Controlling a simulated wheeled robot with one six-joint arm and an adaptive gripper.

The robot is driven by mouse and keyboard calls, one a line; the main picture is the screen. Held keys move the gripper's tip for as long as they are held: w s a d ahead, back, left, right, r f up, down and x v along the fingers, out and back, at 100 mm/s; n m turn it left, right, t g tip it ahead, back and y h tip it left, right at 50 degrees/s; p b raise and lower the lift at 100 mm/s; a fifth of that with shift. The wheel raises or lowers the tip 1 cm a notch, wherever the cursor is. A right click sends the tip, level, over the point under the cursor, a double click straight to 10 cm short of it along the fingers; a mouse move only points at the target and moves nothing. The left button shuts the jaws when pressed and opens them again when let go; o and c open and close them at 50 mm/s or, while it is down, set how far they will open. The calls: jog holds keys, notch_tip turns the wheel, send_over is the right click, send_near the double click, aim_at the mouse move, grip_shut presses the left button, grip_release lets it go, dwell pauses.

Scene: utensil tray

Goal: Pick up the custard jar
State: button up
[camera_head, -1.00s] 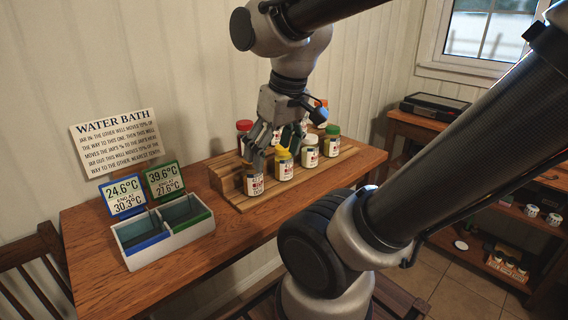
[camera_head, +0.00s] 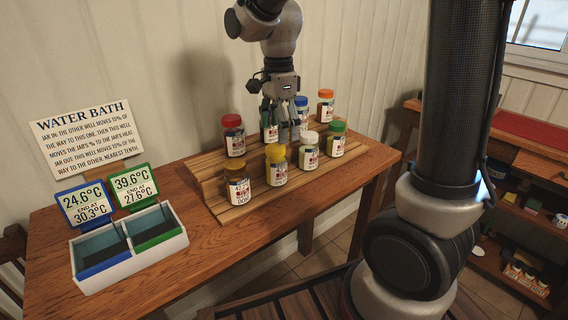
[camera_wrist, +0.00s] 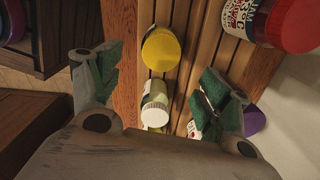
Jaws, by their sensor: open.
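Several jars with coloured lids stand on a stepped wooden rack. Their labels are too small to read, so I cannot tell which is the custard jar. In front are an amber-lidded jar (camera_head: 238,188), a yellow-lidded jar (camera_head: 277,172), a white-lidded jar (camera_head: 308,158) and a green-lidded jar (camera_head: 334,146). Behind are red-lidded (camera_head: 234,142), blue-lidded and orange-lidded (camera_head: 325,108) jars. My gripper (camera_head: 282,122) is open, pointing down over the rack, and partly hides the back row. In the wrist view, a yellow lid (camera_wrist: 161,48) and a white lid (camera_wrist: 154,112) show between its fingers (camera_wrist: 157,78).
A white two-well water bath (camera_head: 130,262) stands at the table's left, with two temperature displays and a sign (camera_head: 87,138) behind. The wooden table (camera_head: 215,242) is bare between bath and rack. A shelf unit with small items is at the right.

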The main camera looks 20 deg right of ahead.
aim_at(275, 147)
jog(key=f, duration=0.5)
jog(key=a+f, duration=0.1)
jog(key=f, duration=0.1)
jog(key=shift+s+f, duration=0.15)
jog(key=shift+f, duration=0.1)
jog(key=shift+r, duration=0.1)
jog(key=c, duration=1.4)
